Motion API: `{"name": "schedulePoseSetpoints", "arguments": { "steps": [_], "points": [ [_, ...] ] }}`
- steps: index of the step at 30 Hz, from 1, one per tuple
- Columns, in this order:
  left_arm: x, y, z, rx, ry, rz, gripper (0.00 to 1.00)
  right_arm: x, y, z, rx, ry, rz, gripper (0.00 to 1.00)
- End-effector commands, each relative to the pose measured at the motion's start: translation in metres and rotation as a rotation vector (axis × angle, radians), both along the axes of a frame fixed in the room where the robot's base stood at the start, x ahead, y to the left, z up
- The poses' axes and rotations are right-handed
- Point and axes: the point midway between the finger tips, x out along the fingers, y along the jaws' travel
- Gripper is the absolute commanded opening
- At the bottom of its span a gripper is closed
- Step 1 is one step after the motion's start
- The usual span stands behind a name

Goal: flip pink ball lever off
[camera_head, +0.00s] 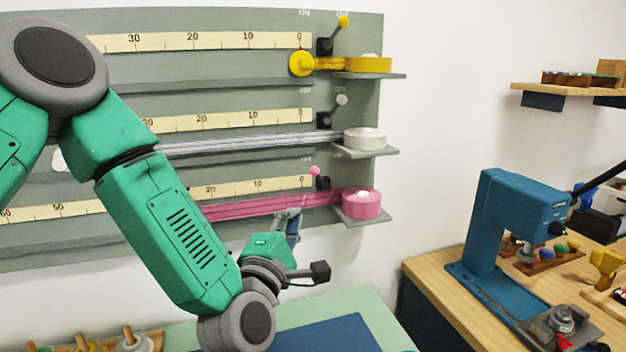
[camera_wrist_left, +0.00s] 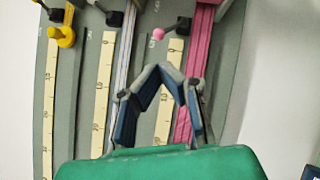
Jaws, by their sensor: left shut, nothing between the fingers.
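The pink ball lever (camera_head: 314,171) stands on a small black base on the lowest row of the grey-green wall panel. Its ball leans left, toward the faint ON label side. It also shows in the left wrist view (camera_wrist_left: 158,34), above my fingertips. My left gripper (camera_head: 296,212) is shut and empty, below and slightly left of the lever, in front of the pink ribbon strip. In the left wrist view its fingertips (camera_wrist_left: 167,69) are apart from the ball, over the scale's edge.
The yellow lever (camera_head: 342,22) and white lever (camera_head: 341,100) lean right. A pink spool (camera_head: 362,204) sits on a ledge right of the pink lever. A blue press (camera_head: 520,208) stands on the wooden counter at right. The white wall between is clear.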

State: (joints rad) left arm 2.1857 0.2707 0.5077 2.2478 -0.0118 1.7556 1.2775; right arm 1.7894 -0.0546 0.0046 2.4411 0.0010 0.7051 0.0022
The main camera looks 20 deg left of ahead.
Motion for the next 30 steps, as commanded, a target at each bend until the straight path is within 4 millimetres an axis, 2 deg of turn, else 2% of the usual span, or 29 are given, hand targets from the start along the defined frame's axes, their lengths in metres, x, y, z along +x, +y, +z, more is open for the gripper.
{"name": "schedulePoseSetpoints", "arguments": {
  "steps": [12, 18, 24, 30],
  "points": [
    [0.082, 0.001, 0.019, 0.001, -0.004, 0.001, 0.0, 0.0, 0.0, 0.021, 0.0, 0.0, 0.0, 0.4],
    [0.113, 0.0, 0.025, 0.001, -0.002, 0.0, 0.0, 0.0, 0.0, 0.029, 0.0, 0.0, 0.0, 0.4],
    [0.126, 0.001, 0.026, 0.0, -0.002, 0.001, 0.0, 0.0, 0.0, 0.032, 0.0, 0.0, 0.0, 0.4],
    [0.127, 0.001, 0.025, -0.001, -0.001, 0.0, 0.0, 0.0, 0.0, 0.032, 0.0, 0.0, 0.0, 0.4]
  ]
}}
